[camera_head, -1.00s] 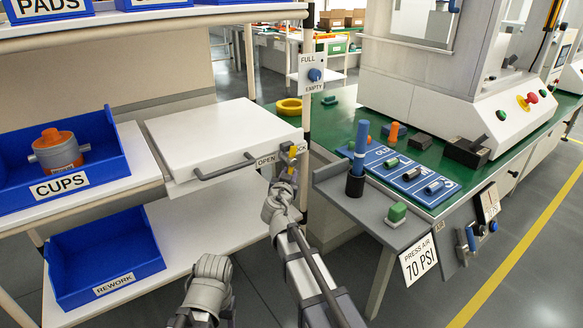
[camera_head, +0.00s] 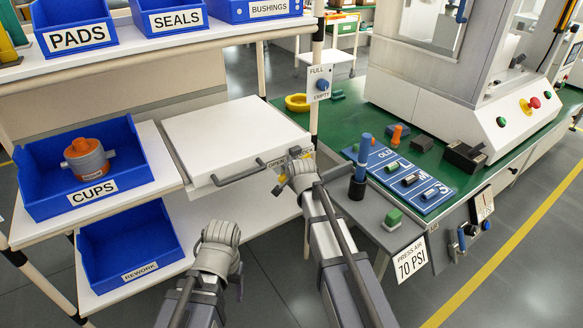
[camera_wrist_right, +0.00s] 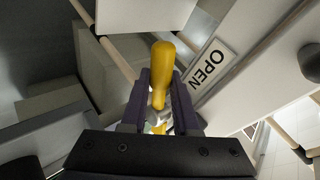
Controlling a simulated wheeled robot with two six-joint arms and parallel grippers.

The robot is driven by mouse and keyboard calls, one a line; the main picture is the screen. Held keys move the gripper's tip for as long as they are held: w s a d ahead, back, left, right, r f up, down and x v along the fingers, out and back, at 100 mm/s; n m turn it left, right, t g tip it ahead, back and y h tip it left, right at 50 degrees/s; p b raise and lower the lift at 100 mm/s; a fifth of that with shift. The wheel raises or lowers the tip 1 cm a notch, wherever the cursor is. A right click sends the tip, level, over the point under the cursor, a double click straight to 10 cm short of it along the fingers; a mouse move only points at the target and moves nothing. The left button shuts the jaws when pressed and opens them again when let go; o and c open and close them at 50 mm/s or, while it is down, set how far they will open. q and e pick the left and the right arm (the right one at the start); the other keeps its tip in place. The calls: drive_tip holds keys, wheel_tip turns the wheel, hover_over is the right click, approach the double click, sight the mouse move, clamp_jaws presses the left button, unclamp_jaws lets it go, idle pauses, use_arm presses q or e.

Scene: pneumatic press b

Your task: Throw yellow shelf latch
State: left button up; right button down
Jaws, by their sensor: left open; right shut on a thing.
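The yellow shelf latch handle (camera_wrist_right: 165,62) shows in the right wrist view, upright between the two dark fingers of my right gripper (camera_wrist_right: 160,105), which is shut on it. The OPEN label (camera_wrist_right: 208,66) lies just right of the handle. In the head view my right gripper (camera_head: 297,168) is at the front right corner of the white shelf (camera_head: 235,140), by the OPEN label (camera_head: 277,165), and hides most of the latch. My left gripper (camera_head: 221,236) is empty and open, low in front of the shelves; its fingertips are hard to see.
A grey shelf handle (camera_head: 240,175) sticks out left of my right gripper. The CUPS bin (camera_head: 115,193) and REWORK bin (camera_head: 130,245) stand at left. The green bench (camera_head: 350,125) with a grey ledge (camera_head: 362,215) is close on the right.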

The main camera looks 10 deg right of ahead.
drive_tip(key=shift+r+m+g+y+p, duration=0.4)
drive_tip(key=shift+r+m+y+p, duration=0.2)
drive_tip(key=shift+y+p, duration=0.15)
drive_tip(key=shift+a+r+m+y+p, duration=0.1)
drive_tip(key=shift+r+m+y+p, duration=0.25)
drive_tip(key=shift+y, duration=0.5)
drive_tip(key=shift+f+g, duration=0.1)
drive_tip(key=shift+g, duration=0.2)
drive_tip(key=c, duration=0.7)
unclamp_jaws()
drive_tip(key=shift+o, duration=0.2)
drive_tip(key=shift+s, duration=0.1)
drive_tip(key=p+v, duration=0.5)
drive_tip(key=v, duration=0.2)
drive_tip(key=shift+s+r+p, duration=0.25)
drive_tip(key=shift+p, duration=0.1)
